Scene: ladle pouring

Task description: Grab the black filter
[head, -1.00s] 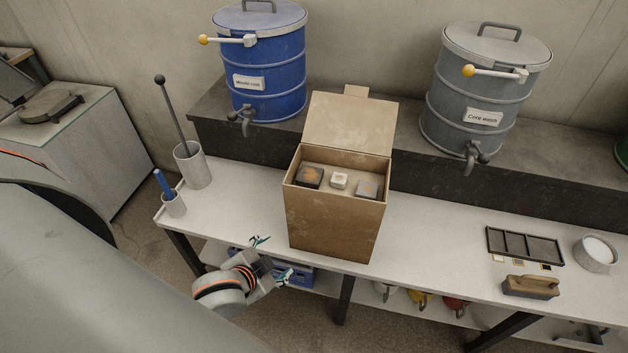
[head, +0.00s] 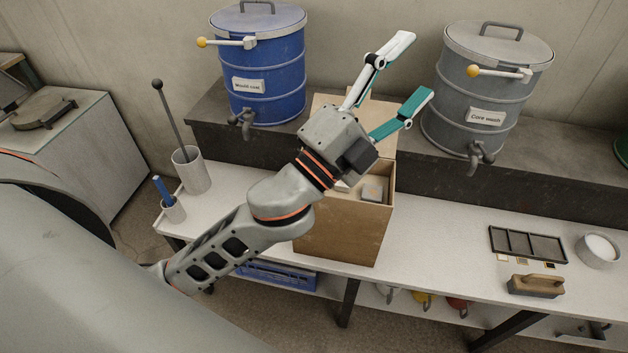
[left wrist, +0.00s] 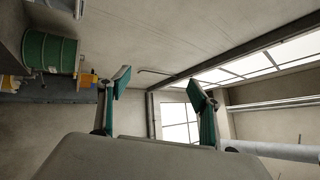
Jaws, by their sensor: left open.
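A small dark square (head: 549,265) lies on the white bench at the right, in front of a black divided tray; it may be the black filter, but it is too small to be sure. A white and a tan square lie beside it. My left gripper (head: 410,68) is open and empty, raised above the cardboard box (head: 345,230) and well left of the squares. My arm hides most of the box's inside; a grey block (head: 373,192) shows. My right gripper is not in view.
The black tray (head: 528,244), a white-filled bowl (head: 597,250) and a wooden-handled brush (head: 536,286) surround the squares. Blue (head: 262,70) and grey (head: 485,95) drums stand on the back ledge. The bench between box and tray is clear.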

